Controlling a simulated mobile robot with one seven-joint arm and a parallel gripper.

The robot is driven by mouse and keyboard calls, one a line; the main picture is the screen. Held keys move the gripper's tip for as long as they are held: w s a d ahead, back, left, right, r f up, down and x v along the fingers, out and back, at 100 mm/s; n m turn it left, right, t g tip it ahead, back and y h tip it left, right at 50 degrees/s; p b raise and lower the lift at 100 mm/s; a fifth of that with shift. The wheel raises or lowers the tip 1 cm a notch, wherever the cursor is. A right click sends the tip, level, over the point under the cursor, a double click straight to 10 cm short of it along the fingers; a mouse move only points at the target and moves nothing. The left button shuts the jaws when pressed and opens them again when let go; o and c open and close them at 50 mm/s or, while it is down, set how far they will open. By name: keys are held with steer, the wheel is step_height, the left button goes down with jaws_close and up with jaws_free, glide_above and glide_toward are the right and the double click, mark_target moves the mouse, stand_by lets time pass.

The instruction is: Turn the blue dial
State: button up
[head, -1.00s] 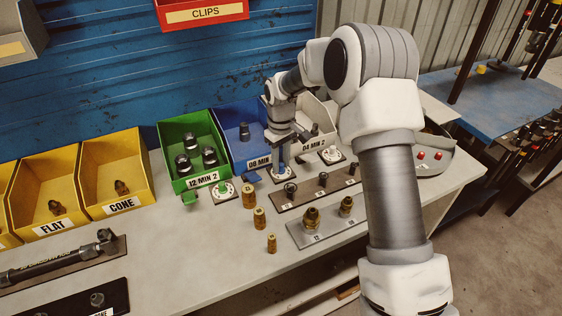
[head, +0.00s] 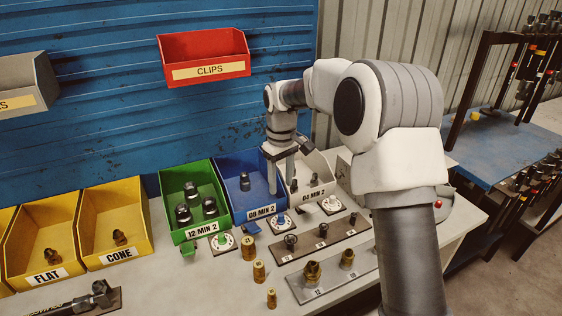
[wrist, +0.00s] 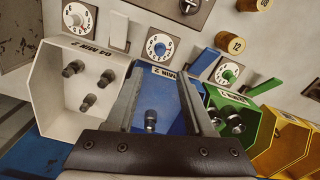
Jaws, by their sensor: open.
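The blue dial (head: 281,220) has a blue knob on a round white numbered face. It stands on the bench in front of the blue bin (head: 238,182). In the wrist view the dial (wrist: 160,46) shows beyond the fingertips, clear of both. My gripper (head: 281,187) is open and points down, above and a little behind the dial, touching nothing that I can see. In the wrist view its two fingers (wrist: 160,82) are spread apart with the blue bin showing between them.
Brass fittings (head: 248,247) and a rack of black fittings (head: 322,240) lie in front. A red CLIPS bin (head: 204,57) hangs behind.

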step_height(320, 180, up, 6)
stand_by(0.4)
